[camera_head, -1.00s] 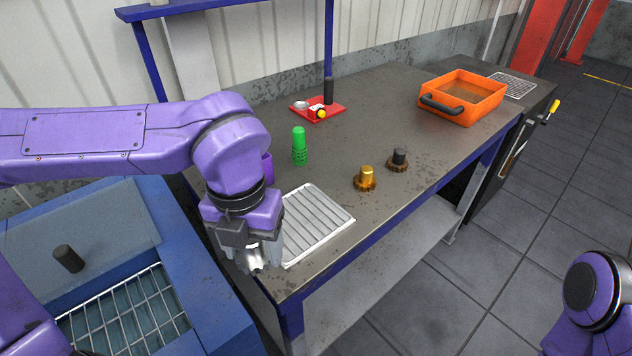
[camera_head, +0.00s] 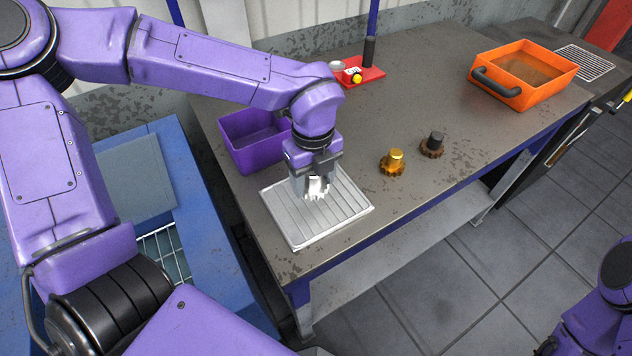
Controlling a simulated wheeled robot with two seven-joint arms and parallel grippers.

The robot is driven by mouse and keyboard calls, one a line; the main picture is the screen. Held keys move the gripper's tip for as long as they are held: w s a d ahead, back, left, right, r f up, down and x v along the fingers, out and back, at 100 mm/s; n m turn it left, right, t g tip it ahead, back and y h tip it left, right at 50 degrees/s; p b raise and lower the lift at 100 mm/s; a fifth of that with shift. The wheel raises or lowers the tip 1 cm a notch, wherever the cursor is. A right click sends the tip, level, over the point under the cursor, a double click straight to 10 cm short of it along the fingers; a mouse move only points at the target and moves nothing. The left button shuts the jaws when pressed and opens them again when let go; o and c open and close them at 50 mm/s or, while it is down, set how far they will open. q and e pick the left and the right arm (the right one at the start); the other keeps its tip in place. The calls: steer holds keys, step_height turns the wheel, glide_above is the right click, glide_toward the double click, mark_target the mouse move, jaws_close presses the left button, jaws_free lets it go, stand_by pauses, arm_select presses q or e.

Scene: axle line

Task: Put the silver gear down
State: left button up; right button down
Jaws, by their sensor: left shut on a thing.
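My left gripper (camera_head: 316,194) points down over the white ribbed tray (camera_head: 345,222). It is shut on the silver gear (camera_head: 318,186), which shows as a bright metal piece between the fingers. The fingers hide part of the gear, and I cannot tell whether it touches the tray. The rest of the tray is bare. My right gripper is out of view; only part of my right arm shows at the lower right.
A purple bin (camera_head: 238,150) stands behind the tray. A gold gear (camera_head: 393,163) and a dark gear (camera_head: 433,146) stand to the right. Farther back are a red tray (camera_head: 372,74) and an orange crate (camera_head: 524,97). A blue washer-like unit (camera_head: 190,190) is left of the bench.

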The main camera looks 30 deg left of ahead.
mark_target(315, 188)
arm_select(q)
steer(key=shift+w+f, duration=0.3)
steer(key=f, duration=0.3)
steer(key=shift+w+f, duration=0.2)
steer(key=shift+f, duration=0.15)
steer(key=shift+s+f, duration=0.1)
steer(key=o, duration=1.6)
steer(key=shift+c, duration=0.2)
step_height(315, 188, up, 12)
steer(key=shift+r, duration=0.2)
